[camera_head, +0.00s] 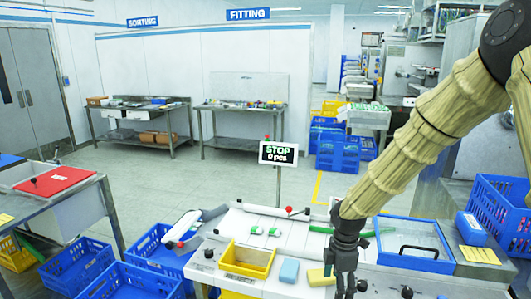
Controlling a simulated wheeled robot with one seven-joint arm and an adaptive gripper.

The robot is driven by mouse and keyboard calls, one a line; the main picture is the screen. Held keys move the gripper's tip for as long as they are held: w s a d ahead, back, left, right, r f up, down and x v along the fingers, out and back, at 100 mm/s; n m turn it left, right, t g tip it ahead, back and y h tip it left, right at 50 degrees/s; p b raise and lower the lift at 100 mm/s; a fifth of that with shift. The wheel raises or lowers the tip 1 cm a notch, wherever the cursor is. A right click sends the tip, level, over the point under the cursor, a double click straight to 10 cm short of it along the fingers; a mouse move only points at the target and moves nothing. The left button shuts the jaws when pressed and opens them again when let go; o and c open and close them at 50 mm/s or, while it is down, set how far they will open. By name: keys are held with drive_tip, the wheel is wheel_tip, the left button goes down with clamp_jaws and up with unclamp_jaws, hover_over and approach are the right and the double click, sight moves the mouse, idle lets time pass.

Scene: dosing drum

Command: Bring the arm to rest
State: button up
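My arm, in a ribbed tan cover, comes in from the upper right and reaches down to the left. My dark gripper (344,284) points down over the front of the white work table (265,225). A yellow block (320,277) lies just left of it, and the gripper partly overlaps it in the picture. I cannot tell whether they touch, or whether the fingers are open or shut; the fingertips are small and dark against the table. No held object is clearly visible.
A yellow bin (247,260) and a blue block (289,271) are left of my gripper. A blue-framed tray (415,243) is on the right. A screen (278,153) reading "STOP 0 pcs" stands behind. Blue crates (76,267) sit at the lower left. Open floor lies beyond the table.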

drive_tip(key=s+a+f+m+y, duration=0.1)
drive_tip(key=s+f+m, duration=0.4)
drive_tip(key=s+f, duration=0.45)
drive_tip(key=s+a+f+m+y, duration=0.15)
drive_tip(key=s+f+m, duration=0.35)
drive_tip(key=f, duration=0.7)
drive_tip(key=s+d+f+m, duration=0.1)
drive_tip(key=s+f+m, duration=0.2)
drive_tip(key=s, duration=0.4)
drive_tip(key=s+d+f+m+h, duration=0.1)
drive_tip(key=s+d+f+m, duration=0.1)
drive_tip(key=s, duration=0.5)
drive_tip(key=s+d+f+m+h+b, duration=0.1)
drive_tip(key=s+f+m, duration=0.3)
drive_tip(key=s, duration=0.4)
drive_tip(key=shift+d+f+m, duration=0.4)
drive_tip(key=shift+d+f, duration=0.1)
drive_tip(key=shift+d, duration=0.1)
drive_tip(key=shift+o, duration=0.4)
drive_tip(key=shift+h, duration=0.25)
